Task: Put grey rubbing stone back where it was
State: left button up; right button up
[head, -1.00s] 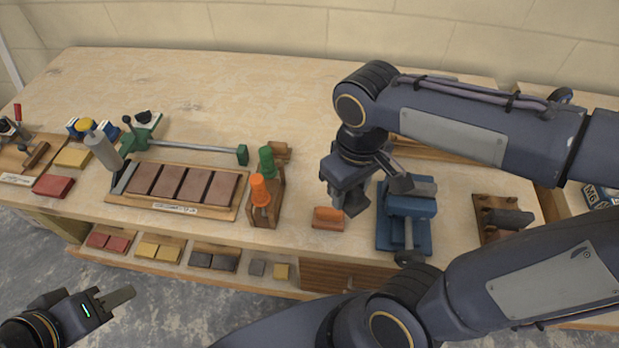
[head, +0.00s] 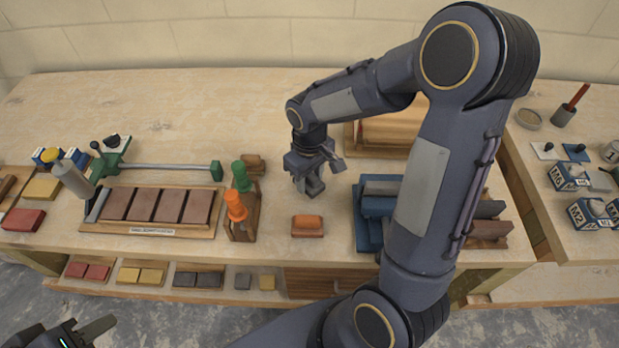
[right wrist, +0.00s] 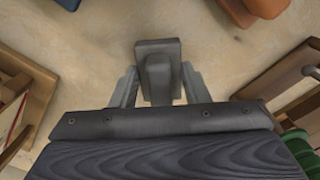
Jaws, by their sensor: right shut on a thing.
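My right gripper (head: 312,186) is over the bench, behind the orange block and left of the blue vise. In the right wrist view its fingers (right wrist: 160,88) are shut on a grey block, the grey rubbing stone (right wrist: 158,72), with bare wood below and around it. In the head view the stone is hard to make out from the fingers. My left gripper (head: 92,330) is at the bottom left edge, in front of the bench and largely cut off; its opening cannot be told.
An orange-topped block (head: 307,226) lies in front of the right gripper. The blue vise (head: 368,226) is to its right, a rack with green and orange handles (head: 242,225) to its left. A tray of brown blocks (head: 150,228) is further left. The back of the bench is largely clear.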

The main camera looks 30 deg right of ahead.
jog(key=shift+f, duration=0.35)
jog(key=shift+f, duration=0.2)
jog(key=o, duration=0.9)
jog(key=shift+o, duration=0.2)
